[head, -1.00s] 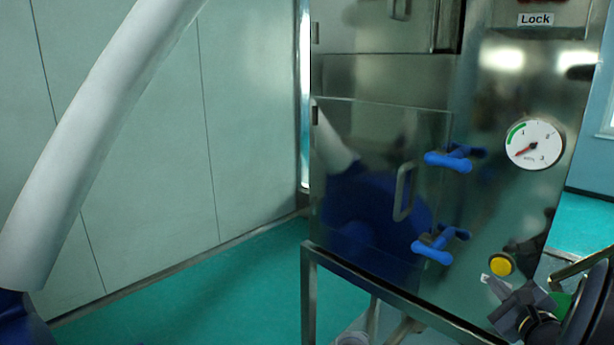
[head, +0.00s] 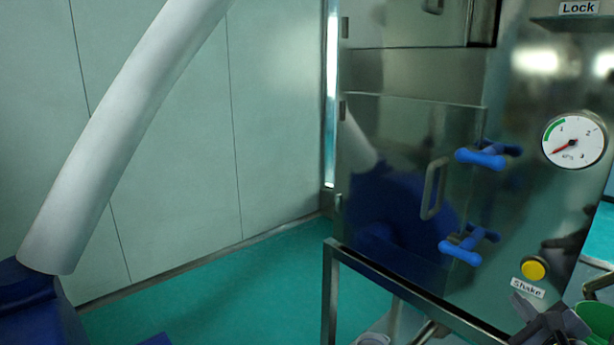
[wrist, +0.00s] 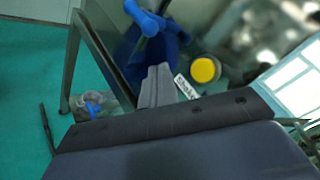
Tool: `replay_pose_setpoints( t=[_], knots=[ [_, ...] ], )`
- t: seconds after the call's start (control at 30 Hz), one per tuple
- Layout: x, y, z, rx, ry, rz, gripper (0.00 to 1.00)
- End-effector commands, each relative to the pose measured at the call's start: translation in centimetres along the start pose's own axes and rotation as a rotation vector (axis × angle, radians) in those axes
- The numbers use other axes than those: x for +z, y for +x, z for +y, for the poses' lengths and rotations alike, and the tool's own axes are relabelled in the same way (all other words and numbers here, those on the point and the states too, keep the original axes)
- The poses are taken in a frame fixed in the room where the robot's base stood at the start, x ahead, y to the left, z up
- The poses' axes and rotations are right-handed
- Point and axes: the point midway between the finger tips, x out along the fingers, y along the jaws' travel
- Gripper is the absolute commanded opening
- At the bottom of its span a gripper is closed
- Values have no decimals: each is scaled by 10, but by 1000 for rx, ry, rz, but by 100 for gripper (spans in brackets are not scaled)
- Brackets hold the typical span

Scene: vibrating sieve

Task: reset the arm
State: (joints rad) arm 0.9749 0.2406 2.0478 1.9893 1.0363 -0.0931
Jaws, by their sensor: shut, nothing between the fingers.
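My gripper (head: 519,304) is at the lower right of the head view, below the yellow button (head: 534,268) and its "Shake" label (head: 527,288). In the wrist view my gripper's fingers (wrist: 160,70) are together with nothing between them. The yellow button (wrist: 204,69) shows there to the right of the fingertips, apart from them. The steel sieve machine (head: 410,130) stands in front of me with its door shut.
Two blue clamp handles (head: 482,156) (head: 462,248) and a door pull (head: 433,190) stick out from the machine. A pressure gauge (head: 573,139) is at the right. A steel frame (head: 330,300) runs below. Green floor (head: 220,300) is open at the left.

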Motion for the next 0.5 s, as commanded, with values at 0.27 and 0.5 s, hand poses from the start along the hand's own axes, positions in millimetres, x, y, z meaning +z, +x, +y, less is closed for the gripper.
replay_pose_setpoints(
  t=[0.27, 0.5],
  knots=[
    [-13, 19, -15, 1, 1, 0, 0],
    [-31, 41, -28, 0, -1, -1, 0]
  ],
)
